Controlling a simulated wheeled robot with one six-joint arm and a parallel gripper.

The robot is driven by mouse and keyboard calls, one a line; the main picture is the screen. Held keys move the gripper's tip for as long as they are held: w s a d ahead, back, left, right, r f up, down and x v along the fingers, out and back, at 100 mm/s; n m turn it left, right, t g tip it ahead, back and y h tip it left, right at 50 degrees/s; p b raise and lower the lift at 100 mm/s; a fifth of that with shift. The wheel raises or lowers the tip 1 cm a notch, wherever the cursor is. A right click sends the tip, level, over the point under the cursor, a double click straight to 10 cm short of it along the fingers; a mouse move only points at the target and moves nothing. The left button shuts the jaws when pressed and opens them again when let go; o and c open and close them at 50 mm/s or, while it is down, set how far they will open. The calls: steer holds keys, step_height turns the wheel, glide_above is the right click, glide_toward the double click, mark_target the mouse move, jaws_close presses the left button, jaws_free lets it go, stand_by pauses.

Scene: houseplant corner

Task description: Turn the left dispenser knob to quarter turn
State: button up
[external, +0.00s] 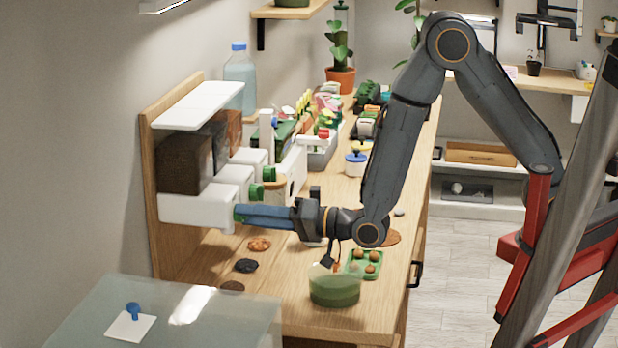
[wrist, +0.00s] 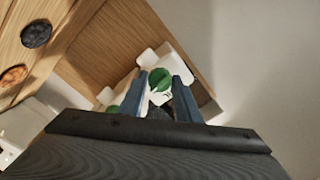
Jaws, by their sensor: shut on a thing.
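The dispenser (external: 185,210) is a white unit on a wooden back panel at the left, with clear bins of dark, brown and reddish fill. The left knob (wrist: 161,79) is green and sits between my blue fingers in the wrist view. In the external view it is mostly hidden behind the fingertips. My gripper (external: 240,214) reaches level from the right and is shut on this knob; it also shows in the wrist view (wrist: 160,75). Its turn angle cannot be told. The middle knob (external: 256,190) and the far knob (external: 268,174) are green and free of my gripper.
A green bowl (external: 335,289) and a green tray with brown balls (external: 372,264) stand below my wrist. Dark and orange saucers (external: 259,244) lie before the dispenser. A glass-like surface with a blue pin (external: 133,311) is at the front left. A water bottle (external: 240,68) stands behind.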

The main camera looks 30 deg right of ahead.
steer(key=shift+m, duration=0.5)
steer(key=o, duration=1.1)
steer(key=shift+c, duration=0.2)
steer(key=b+v, duration=0.2)
steer(key=v, duration=0.5)
steer(key=shift+s+d, duration=0.3)
steer(key=shift+s, duration=0.05)
steer(key=shift+w, duration=0.1)
